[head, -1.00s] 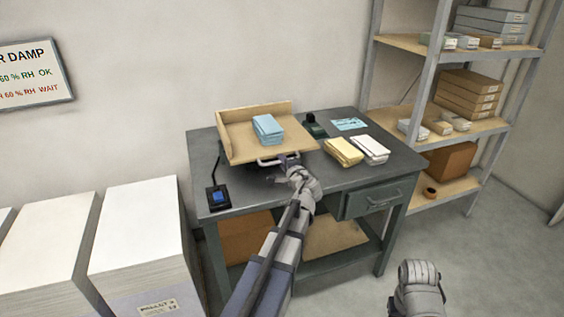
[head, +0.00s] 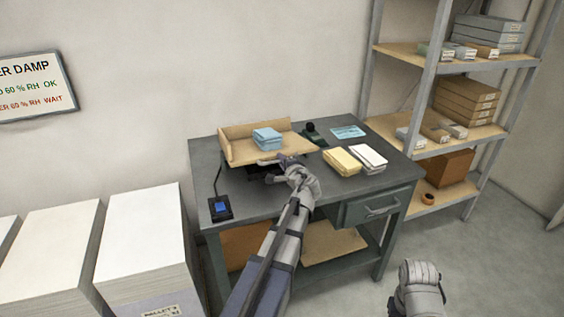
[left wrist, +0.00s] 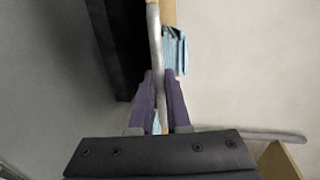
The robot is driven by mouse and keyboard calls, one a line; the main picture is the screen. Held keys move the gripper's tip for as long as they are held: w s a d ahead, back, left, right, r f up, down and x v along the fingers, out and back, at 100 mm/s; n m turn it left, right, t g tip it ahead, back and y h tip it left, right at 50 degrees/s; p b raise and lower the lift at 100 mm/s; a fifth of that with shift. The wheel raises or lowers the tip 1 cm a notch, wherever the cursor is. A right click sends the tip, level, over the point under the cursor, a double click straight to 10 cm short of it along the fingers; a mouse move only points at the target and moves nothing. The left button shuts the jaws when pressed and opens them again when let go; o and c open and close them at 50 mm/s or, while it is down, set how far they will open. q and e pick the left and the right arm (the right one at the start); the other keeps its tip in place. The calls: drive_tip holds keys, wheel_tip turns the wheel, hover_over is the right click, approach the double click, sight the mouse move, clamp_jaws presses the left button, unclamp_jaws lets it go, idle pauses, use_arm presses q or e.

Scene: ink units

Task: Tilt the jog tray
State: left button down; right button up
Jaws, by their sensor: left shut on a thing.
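The tan jog tray (head: 292,147) stands on the grey table in the head view, with a raised rim along its back and left. A light blue paper stack (head: 267,138) lies in it. My left gripper (head: 283,160) is at the tray's front edge, shut on its pale metal handle (head: 267,162). In the left wrist view the left gripper's fingers (left wrist: 160,100) sit on both sides of the handle bar (left wrist: 155,45), with the blue stack (left wrist: 175,50) beyond. My right arm's end (head: 418,278) is low at right, away from the table; its fingers cannot be made out.
A blue button box (head: 220,208) stands at the table's left front. Yellow (head: 342,161) and white (head: 368,157) paper stacks lie right of the tray. Shelving (head: 432,90) stands right; tall paper piles (head: 145,240) stand left.

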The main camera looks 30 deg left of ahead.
use_arm(q)
drive_tip(key=shift+w+r, duration=0.1)
drive_tip(key=shift+w, duration=0.05)
drive_tip(key=c, duration=0.9)
unclamp_jaws()
drive_tip(key=p+v, duration=0.1)
drive_tip(key=v, duration=0.7)
